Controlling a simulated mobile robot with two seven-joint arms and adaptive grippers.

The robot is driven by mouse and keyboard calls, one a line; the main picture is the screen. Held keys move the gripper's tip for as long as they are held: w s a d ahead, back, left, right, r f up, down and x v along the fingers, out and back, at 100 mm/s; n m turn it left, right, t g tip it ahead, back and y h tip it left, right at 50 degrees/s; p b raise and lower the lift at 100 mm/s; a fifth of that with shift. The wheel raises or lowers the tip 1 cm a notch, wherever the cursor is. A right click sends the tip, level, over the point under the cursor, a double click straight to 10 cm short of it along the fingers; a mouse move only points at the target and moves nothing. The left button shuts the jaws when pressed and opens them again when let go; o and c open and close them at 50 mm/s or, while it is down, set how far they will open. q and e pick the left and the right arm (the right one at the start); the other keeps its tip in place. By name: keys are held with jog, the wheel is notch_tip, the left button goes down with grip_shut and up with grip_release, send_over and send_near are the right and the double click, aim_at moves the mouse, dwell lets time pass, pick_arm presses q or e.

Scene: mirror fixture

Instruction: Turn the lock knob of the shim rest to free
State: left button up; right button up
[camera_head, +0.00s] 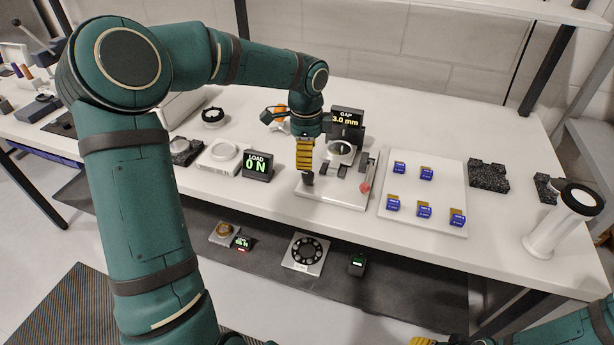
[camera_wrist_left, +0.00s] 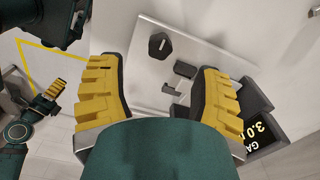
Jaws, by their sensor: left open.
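The fixture's white base plate (camera_head: 335,197) lies on the bench, and it also shows in the wrist view (camera_wrist_left: 205,45). A black faceted knob (camera_wrist_left: 160,46) stands near its left end in the head view (camera_head: 309,179), with a small light mark on top. Two small dark blocks (camera_wrist_left: 185,69) sit beside it; I cannot tell which part is the shim rest. My left gripper (camera_head: 306,167) is above the knob, pointing down. Its yellow fingers (camera_wrist_left: 160,72) are spread, with the knob between and beyond them, apparently untouched. My right gripper (camera_head: 424,341) is mostly cut off.
A gap display (camera_head: 347,117) reading 3.0 mm stands behind the fixture. A red-tipped lever (camera_head: 365,187) is at its right. A load display (camera_head: 258,166) reading 0 N stands left. A white board (camera_head: 425,175) with several blue pieces lies right.

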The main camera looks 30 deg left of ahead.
aim_at(306, 174)
pick_arm(q)
notch_tip(306, 174, down, 7)
jog(key=shift+f+b, duration=0.15)
jog(key=shift+b, duration=0.6)
grip_shut()
